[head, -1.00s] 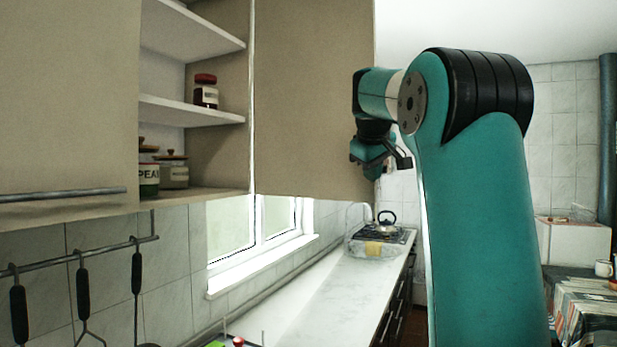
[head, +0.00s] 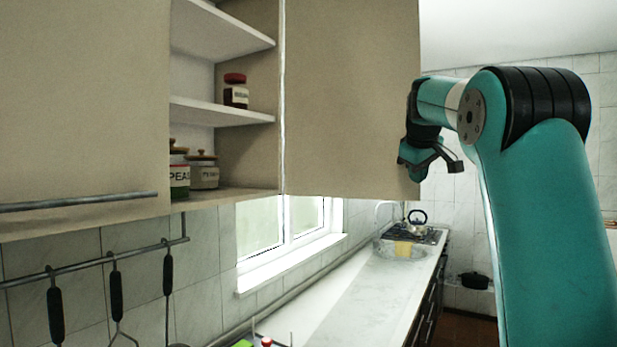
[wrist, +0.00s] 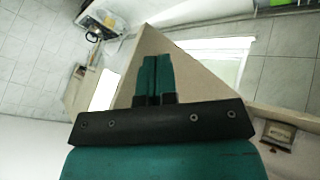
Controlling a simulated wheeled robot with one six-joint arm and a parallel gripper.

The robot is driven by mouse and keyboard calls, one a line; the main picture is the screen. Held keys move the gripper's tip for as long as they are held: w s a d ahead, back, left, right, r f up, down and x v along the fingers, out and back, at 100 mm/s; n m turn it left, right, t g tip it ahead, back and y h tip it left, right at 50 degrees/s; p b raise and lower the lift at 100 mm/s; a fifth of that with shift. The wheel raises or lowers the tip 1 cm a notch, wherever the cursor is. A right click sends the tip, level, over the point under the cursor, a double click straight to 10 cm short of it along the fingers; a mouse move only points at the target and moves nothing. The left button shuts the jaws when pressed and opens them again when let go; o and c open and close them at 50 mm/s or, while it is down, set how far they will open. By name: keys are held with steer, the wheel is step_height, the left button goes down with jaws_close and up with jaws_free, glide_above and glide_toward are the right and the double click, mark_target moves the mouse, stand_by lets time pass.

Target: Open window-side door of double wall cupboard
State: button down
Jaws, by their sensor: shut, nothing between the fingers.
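The double wall cupboard (head: 222,112) has its shelves exposed in the head view. Its window-side door (head: 345,100) is a plain beige panel standing swung out from the right side of the opening. The other door (head: 80,100) covers the left part, with a grey bar handle (head: 80,201) near its bottom. My gripper (head: 414,172) is shut and empty at the lower free edge of the window-side door. In the wrist view its teal fingers (wrist: 153,78) are together in front of a beige panel (wrist: 190,75). I cannot tell whether they touch it.
Jars (head: 236,92) stand on the shelves. Utensils hang from a rail (head: 95,262) under the cupboard. Below are the window (head: 285,230) and a counter (head: 340,290) running to a stove with a kettle (head: 417,222). Air right of the door holds my arm.

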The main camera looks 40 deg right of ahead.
steer(key=s+a+r, duration=0.5)
steer(key=s+r, duration=0.2)
steer(key=r, duration=0.1)
steer(key=shift+s+a+b, duration=0.2)
steer(key=shift+s+b, duration=0.15)
steer(key=shift+s, duration=0.05)
